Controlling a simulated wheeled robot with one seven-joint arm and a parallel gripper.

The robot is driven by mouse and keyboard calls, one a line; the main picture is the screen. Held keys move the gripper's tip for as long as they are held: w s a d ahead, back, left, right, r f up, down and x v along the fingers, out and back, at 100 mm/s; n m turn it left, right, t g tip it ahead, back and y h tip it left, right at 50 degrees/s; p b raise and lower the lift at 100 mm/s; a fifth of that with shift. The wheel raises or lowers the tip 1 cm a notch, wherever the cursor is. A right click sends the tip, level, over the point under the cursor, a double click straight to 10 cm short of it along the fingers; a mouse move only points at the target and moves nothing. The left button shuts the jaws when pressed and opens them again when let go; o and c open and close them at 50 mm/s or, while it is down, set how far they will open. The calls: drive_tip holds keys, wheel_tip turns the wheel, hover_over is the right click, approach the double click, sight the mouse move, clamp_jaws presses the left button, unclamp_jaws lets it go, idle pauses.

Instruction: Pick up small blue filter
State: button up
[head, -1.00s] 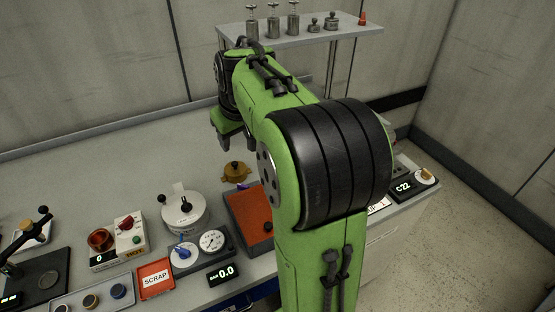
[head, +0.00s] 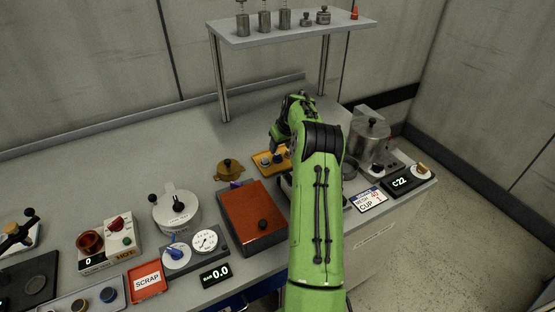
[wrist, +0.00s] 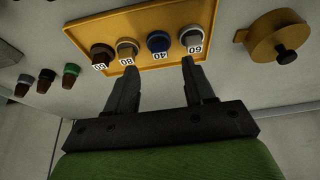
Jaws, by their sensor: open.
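The small blue filter (wrist: 159,42) stands in a yellow tray (wrist: 150,17) in the wrist view, with a white tag reading 40. It is in a row with a brown filter (wrist: 102,54), a tan filter (wrist: 127,48) tagged 80 and a grey filter (wrist: 193,36) tagged 60. My gripper (wrist: 157,68) is open and empty. Its fingers point toward the tray, with the blue filter showing between and beyond the tips, apart from them. In the head view my arm hides part of the tray (head: 257,154).
A brass lidded pot (wrist: 280,45) stands beside the tray, also in the head view (head: 230,170). Several small coloured pieces (wrist: 45,80) stand on the other side. An orange-red box (head: 252,215) and a steel pot (head: 370,135) are nearby. A raised shelf (head: 290,32) stands behind.

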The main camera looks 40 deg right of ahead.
sight(278, 154)
drive_tip(key=x, duration=0.5)
drive_tip(key=shift+w+d+f, duration=0.1)
drive_tip(key=shift+w+f, duration=0.2)
drive_tip(key=shift+s+r, duration=0.1)
clamp_jaws()
